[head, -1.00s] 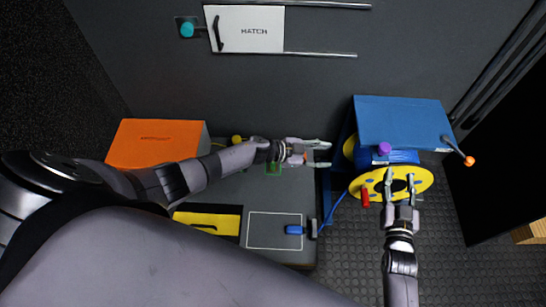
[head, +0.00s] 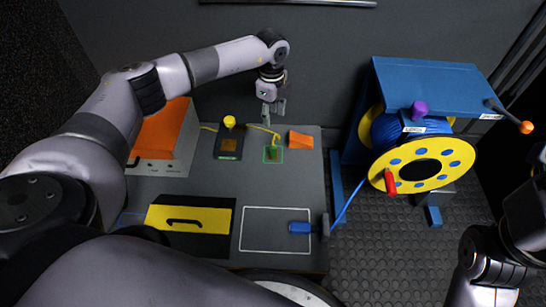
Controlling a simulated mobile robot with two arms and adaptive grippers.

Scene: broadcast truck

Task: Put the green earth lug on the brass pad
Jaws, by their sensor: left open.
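A small dark green piece, which looks like the earth lug (head: 273,154), lies inside a green square outline on the grey bench top, at the end of a yellow cable. Its fine shape is too small to tell. Left of it, the brass pad (head: 229,145) sits on a black block with a yellow knob at its back edge. My left gripper (head: 273,112) is open and empty, pointing down behind the green outline near the bench's back edge, apart from the lug. My right arm shows at the lower right edge, but its gripper is out of view.
An orange wedge (head: 300,140) lies right of the lug. An orange-topped box (head: 160,145) stands at the left. A yellow cable reel (head: 422,163) stands right.

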